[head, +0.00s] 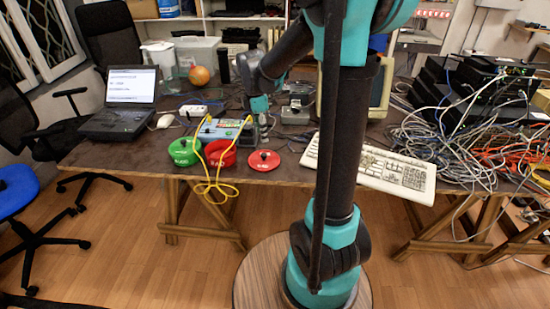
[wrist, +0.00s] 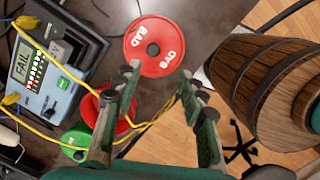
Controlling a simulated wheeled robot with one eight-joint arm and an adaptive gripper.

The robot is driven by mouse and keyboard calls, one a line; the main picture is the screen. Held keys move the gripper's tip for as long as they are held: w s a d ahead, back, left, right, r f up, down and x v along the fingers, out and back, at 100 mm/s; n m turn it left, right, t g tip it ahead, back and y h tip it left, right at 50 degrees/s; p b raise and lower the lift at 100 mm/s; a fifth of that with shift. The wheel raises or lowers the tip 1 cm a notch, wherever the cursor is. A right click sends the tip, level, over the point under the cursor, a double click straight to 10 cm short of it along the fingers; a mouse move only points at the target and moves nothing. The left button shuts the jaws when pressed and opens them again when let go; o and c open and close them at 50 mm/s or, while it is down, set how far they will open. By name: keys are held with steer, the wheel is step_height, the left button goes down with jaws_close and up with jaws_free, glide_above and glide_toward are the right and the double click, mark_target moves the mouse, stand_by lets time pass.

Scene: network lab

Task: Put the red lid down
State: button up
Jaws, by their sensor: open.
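The red lid (head: 264,160) has a dark centre knob and lies flat on the table near its front edge, to the right of the red container (head: 228,158). In the wrist view the lid (wrist: 168,62) reads BAD and sits just beyond my fingertips. My gripper (wrist: 161,80) is open, its fingers apart with nothing between them. The red container (wrist: 122,124) is partly hidden behind the left finger. In the head view my gripper (head: 264,127) is small and dark, behind the lid, and its fingers are hard to make out.
A tester (wrist: 50,72) showing FAIL stands left of the lid, with yellow cables (head: 216,187) hanging over the table edge. A green container (head: 184,151) is further left. A keyboard (head: 375,165) lies to the right.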

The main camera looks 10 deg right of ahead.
steer(key=s+d+f+m+t, duration=0.1)
steer(key=s+f+m, duration=0.3)
steer(key=s+m, duration=0.5)
steer(key=s+d+f+m+t+y, duration=0.1)
steer(key=s+d+f+m, duration=0.3)
steer(key=s+m, duration=0.6)
steer(key=shift+s+t, duration=0.5)
steer(key=shift+t, duration=0.2)
steer(key=shift+o, duration=0.4)
